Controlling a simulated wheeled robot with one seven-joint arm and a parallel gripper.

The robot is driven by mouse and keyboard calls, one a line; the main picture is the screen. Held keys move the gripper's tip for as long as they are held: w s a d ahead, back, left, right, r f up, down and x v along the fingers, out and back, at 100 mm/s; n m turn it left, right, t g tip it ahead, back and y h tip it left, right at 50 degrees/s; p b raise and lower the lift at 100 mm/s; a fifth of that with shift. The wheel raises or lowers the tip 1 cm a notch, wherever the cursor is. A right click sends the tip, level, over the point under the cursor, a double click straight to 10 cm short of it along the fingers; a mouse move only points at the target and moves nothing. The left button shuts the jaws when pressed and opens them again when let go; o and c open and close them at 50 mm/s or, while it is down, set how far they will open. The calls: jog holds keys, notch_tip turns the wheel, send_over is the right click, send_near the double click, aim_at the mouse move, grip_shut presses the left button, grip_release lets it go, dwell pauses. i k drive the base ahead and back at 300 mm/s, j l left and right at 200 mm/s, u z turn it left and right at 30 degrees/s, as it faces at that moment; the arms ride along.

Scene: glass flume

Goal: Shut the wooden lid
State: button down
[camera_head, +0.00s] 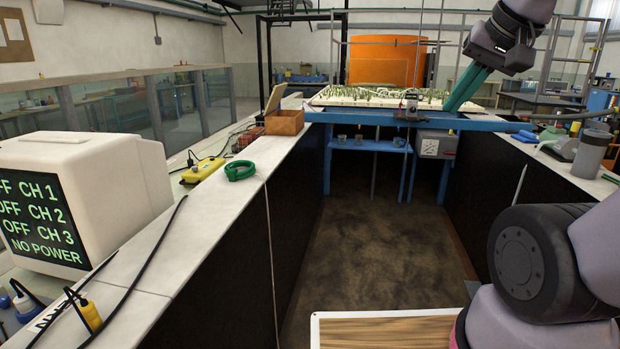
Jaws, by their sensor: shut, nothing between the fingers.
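A small wooden box (284,123) sits on the pale top of the left flume wall, near its far end. Its wooden lid (276,98) stands open, raised steeply at the box's left side and leaning slightly right. My gripper (452,105) comes down from the upper right at the end of my arm, with long teal fingers together and nothing visible between them. It is well to the right of the box and lid, apart from both, and appears in front of the blue cross beam and the planted white tray.
A green clamp-like ring (240,171), a yellow power strip (205,170) and a white monitor (85,200) stand left of the channel. A blue beam (350,118) crosses its far end. Open space lies between the dark walls.

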aim_at(278, 90)
jog(key=i+l, duration=0.15)
jog(key=i, duration=0.85)
jog(key=i+l+z, duration=0.1)
jog(key=i, duration=0.9)
jog(key=l, duration=0.1)
